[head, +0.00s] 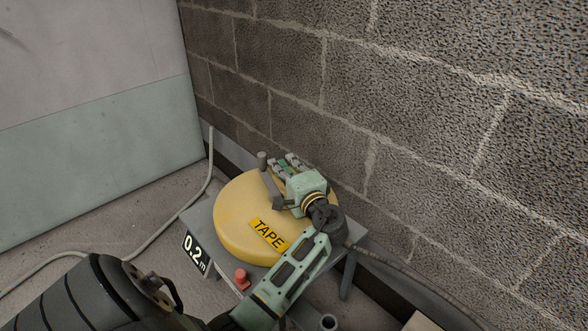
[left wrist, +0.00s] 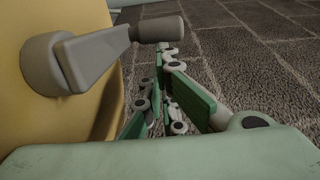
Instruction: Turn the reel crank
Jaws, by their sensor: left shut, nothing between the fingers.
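The yellow reel (head: 238,208) lies flat on a grey stand, with a yellow "TAPE" label on its top. Its grey crank (head: 270,187) sits on the top face, with a short knob (head: 262,160) standing at the arm's outer end. My left gripper (head: 284,165) is over the reel's far right side, beside the crank, its fingers pointing away. In the left wrist view the crank (left wrist: 92,55) and its knob (left wrist: 160,29) are close to the left of the shut, empty fingers (left wrist: 168,105). I cannot tell whether they touch. My right gripper is not in view.
A block wall (head: 420,130) stands close behind and right of the reel. A red button (head: 241,277) and a "0.2 m" sign (head: 194,254) are at the stand's front. A pale hose (head: 165,228) runs along the floor at left. A pale panel (head: 95,150) stands at the left.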

